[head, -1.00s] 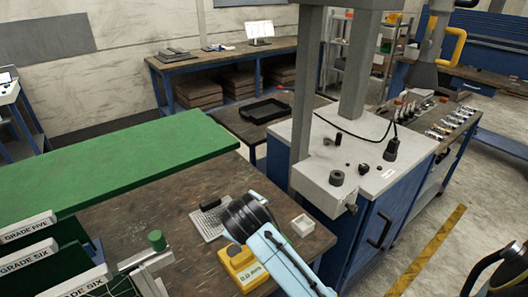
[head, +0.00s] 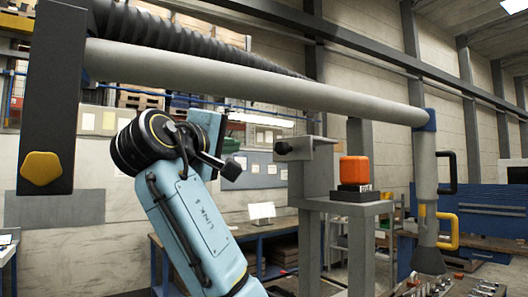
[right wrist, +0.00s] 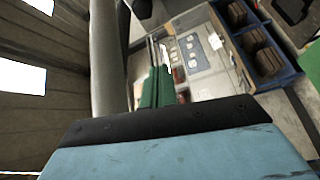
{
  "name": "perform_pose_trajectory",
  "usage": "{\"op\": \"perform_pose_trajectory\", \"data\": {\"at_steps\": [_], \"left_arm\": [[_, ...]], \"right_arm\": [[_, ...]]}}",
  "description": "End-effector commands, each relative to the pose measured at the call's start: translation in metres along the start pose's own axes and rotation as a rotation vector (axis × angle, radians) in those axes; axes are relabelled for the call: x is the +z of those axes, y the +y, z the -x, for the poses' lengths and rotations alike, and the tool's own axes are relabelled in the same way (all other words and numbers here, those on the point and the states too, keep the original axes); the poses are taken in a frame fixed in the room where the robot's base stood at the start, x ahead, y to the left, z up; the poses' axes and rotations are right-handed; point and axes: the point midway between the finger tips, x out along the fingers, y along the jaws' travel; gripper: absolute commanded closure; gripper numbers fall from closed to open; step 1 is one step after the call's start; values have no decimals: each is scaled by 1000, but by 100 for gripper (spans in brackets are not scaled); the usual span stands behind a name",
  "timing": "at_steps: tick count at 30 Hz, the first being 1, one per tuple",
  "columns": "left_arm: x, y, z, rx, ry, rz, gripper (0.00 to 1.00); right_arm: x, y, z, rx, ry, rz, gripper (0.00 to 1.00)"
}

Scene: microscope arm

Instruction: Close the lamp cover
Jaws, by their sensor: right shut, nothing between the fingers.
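No part in view can be clearly identified as the lamp cover. A jointed grey arm crosses the top of the head view, with a long tube (head: 260,82). A black upright piece (head: 55,110) with a yellow knob (head: 43,168) hangs at its left end. My right gripper (head: 231,170) is small and dark beyond my raised blue arm, below the tube. It is shut and empty, apart from the hood in the picture. My left gripper is not in view.
A grey stand (head: 308,185) carries an orange block (head: 354,170) on a black base, right of my right gripper. A bench with a small screen (head: 262,212) stands behind. The grey tube also shows close by in the right wrist view (right wrist: 108,70).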

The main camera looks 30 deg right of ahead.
Motion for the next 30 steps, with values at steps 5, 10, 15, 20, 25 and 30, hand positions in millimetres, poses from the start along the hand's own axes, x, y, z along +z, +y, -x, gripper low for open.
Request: {"op": "perform_pose_trajectory", "data": {"at_steps": [5,10,15,20,25,30], "left_arm": [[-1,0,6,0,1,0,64],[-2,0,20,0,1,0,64],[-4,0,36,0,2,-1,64],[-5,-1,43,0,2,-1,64],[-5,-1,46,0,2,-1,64],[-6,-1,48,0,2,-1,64]], "right_arm": [[2,10,-12,10,-12,1,100],[2,11,-44,10,-12,3,100],[2,12,-82,10,-12,2,100],[10,10,-97,12,-6,-3,100],[26,9,-90,11,-6,-3,100],[36,8,-86,10,-6,-2,100]]}}
